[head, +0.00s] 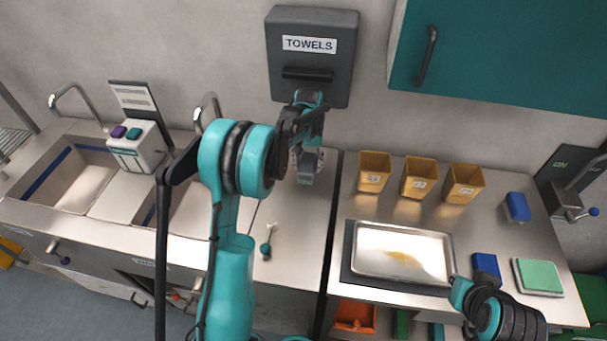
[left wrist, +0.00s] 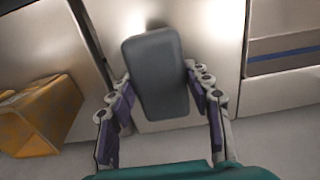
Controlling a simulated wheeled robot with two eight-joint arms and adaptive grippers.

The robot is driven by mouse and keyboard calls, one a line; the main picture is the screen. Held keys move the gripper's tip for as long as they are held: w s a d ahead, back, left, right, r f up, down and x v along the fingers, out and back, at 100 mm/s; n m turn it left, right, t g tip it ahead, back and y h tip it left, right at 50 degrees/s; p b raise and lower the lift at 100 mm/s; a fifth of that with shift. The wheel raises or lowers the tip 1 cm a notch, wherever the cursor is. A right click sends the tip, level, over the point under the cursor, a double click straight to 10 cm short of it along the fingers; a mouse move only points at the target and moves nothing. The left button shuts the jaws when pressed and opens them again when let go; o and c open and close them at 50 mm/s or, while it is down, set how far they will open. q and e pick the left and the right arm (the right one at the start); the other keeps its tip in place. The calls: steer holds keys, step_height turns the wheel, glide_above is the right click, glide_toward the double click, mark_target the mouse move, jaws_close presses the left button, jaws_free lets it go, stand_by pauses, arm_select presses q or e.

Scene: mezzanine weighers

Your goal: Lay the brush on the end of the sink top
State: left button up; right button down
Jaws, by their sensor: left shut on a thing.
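My left gripper (head: 306,160) is over the right end of the steel sink top (head: 290,225), below the towel box. It is shut on a dark grey block with rounded corners, which I take to be the brush (left wrist: 158,75). In the left wrist view the fingers (left wrist: 163,115) stand on both sides of the brush, and its broad face shows. In the head view the gripper partly hides the brush. I cannot tell whether the brush touches the sink top. My right gripper is not in view; only part of my right arm shows at the lower right.
A small teal-ended tool (head: 267,242) lies near the sink top's front. A white box (head: 138,148) stands between the basins. A dark gap separates the sink top from the right bench, with orange-yellow bins (head: 374,172) and a steel tray (head: 400,252). The towel box (head: 312,55) hangs behind.

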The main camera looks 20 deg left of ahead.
arm_select(q)
steer(key=shift+s+a+f, duration=0.25)
steer(key=shift+a+f, duration=0.2)
steer(key=shift+a, duration=0.25)
steer(key=shift+f+b, duration=0.5)
steer(key=shift+f, duration=1.5)
steer(key=shift+c, duration=0.3)
steer(key=o, duration=1.1)
